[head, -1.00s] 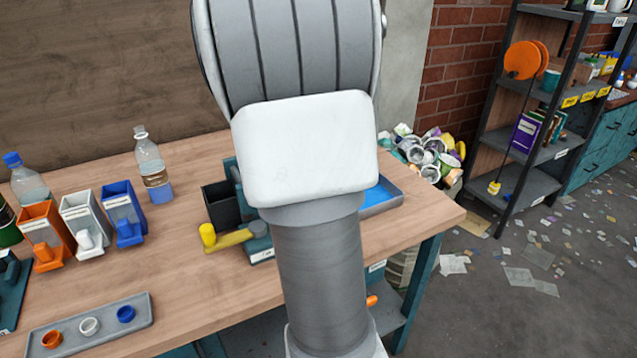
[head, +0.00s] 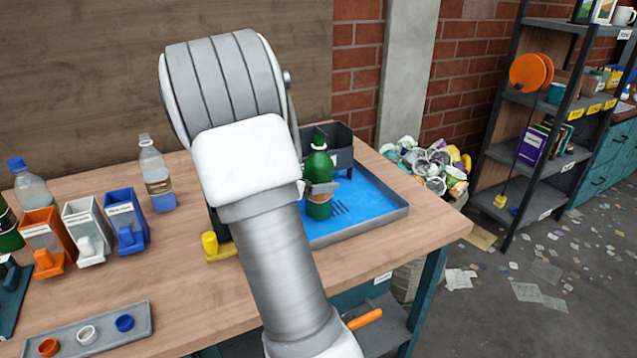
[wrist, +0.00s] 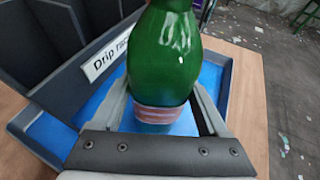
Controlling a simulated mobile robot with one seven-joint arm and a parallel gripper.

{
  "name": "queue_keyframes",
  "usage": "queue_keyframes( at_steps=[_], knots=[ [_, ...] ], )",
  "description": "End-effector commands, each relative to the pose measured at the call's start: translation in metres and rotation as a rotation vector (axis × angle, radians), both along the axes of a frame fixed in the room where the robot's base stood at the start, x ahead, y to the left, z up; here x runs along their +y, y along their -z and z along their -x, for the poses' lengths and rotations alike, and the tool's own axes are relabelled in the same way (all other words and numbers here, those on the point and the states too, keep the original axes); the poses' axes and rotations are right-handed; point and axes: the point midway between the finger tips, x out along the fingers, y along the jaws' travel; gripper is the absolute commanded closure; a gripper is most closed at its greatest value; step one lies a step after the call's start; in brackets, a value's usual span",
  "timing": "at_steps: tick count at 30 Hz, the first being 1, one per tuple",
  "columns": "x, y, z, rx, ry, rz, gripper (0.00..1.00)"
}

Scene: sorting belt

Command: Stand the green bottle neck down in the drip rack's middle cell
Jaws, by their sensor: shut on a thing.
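The green bottle (head: 319,164) is upright with its neck up, over the blue-floored tray (head: 372,208); whether its base touches the tray I cannot tell. My gripper (head: 322,187) is shut on the bottle around its label band. In the wrist view the bottle (wrist: 165,50) stands between the two fingers of my gripper (wrist: 162,98), and its neck runs out of the top of the picture. The dark grey drip rack (head: 341,150) is just behind the bottle. Its label and walls show left of the bottle in the wrist view (wrist: 62,75); its middle cell is not clearly visible.
Orange (head: 45,240), white (head: 86,228) and blue (head: 126,220) dispensers stand on the left of the table, with clear bottles behind. A grey tray (head: 100,335) holds small cups at front left. A yellow-handled thing (head: 212,246) is partly behind my arm. The table's middle front is clear.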

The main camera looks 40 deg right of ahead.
Motion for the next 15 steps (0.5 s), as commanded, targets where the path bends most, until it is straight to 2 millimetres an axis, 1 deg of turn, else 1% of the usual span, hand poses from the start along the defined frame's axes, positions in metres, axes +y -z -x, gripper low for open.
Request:
queue_keyframes(
  at_steps=[9, 10, 13, 15],
  knots=[
    [-0.0001, 0.0042, 0.0, 0.0, 0.0, 0.0, 0.83],
    [-0.0001, 0.0024, 0.0, 0.0, 0.0, 0.0, 0.18],
    [-0.0001, 0.0022, 0.0, 0.001, 0.0, 0.0, 0.0],
    [-0.0001, 0.0022, 0.0, 0.001, 0.0, 0.0, 0.0]
  ],
)
